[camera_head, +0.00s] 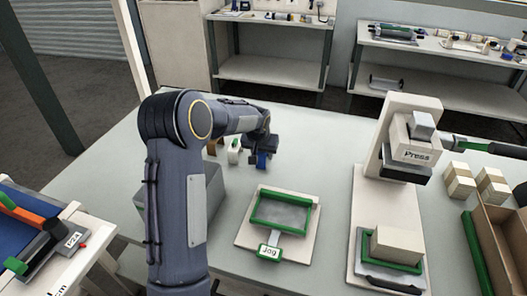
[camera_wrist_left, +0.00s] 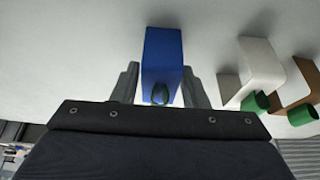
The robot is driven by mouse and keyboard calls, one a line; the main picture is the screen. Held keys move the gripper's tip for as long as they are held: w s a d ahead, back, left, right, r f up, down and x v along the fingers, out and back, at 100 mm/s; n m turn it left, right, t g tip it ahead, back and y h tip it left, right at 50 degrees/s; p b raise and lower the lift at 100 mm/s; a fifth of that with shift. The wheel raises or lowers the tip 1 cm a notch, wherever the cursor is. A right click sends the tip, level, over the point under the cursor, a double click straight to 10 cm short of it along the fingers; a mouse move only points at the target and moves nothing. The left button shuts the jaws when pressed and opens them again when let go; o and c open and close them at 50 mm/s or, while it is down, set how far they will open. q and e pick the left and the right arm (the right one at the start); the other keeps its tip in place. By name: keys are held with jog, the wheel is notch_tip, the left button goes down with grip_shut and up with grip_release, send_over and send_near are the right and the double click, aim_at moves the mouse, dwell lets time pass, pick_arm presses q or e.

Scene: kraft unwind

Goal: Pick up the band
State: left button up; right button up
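A blue piece with a small green end, which may be the band (camera_wrist_left: 162,55), stands between the two fingers of my left gripper (camera_wrist_left: 160,70) in the left wrist view. The fingers are apart on either side of it, with what look like narrow gaps, so contact is not clear. In the head view the left gripper (camera_head: 262,146) is low over the far part of the table, and the blue piece (camera_head: 262,160) shows under it. A white piece (camera_wrist_left: 262,65) and a brown piece (camera_wrist_left: 308,80), both with green ends, stand to the right in the wrist view. My right gripper is not in view.
A board with a green frame and a "Jog" label (camera_head: 269,252) lies on the table (camera_head: 330,150). A press (camera_head: 415,155) stands right of it, with a block on its green-edged base. Small blocks (camera_head: 490,183) and an open box (camera_head: 500,235) are at the right.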

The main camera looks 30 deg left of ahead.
pick_arm(q)
jog(key=c, duration=0.6)
jog(key=shift+o, duration=0.2)
jog(key=shift+r, duration=0.1)
